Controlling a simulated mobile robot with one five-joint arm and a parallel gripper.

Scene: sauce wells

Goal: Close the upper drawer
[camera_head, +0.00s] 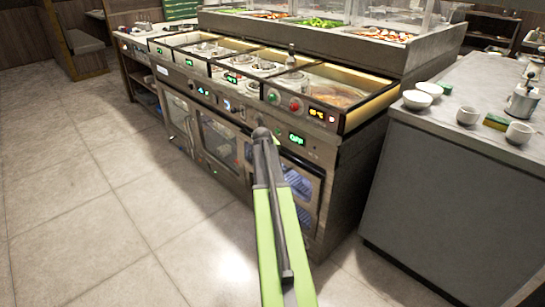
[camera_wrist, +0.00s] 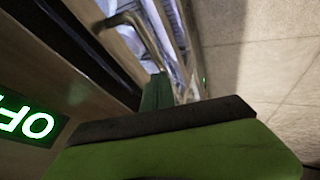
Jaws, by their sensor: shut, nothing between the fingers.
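The steel cooking unit (camera_head: 222,127) has a row of open-topped bays along its top. The rightmost bay (camera_head: 350,82) looks like a pulled-out drawer, with pale yellow inner walls and a brown content. Its front panel (camera_head: 318,114) carries a red knob, a green knob and a lit display. I cannot tell for sure which part is the upper drawer. My gripper (camera_head: 262,134) is shut and empty, in front of the unit beside the green OFF display (camera_head: 296,138). In the wrist view the fingertips (camera_wrist: 157,90) are near a metal bar handle (camera_wrist: 135,25); contact is unclear.
Glass-fronted oven doors (camera_head: 220,143) line the unit below. A grey counter (camera_head: 455,125) with bowls and cups stands at the right, close to the unit. A serving bar (camera_head: 330,28) with food trays is behind. The tiled floor (camera_head: 80,190) at the left is clear.

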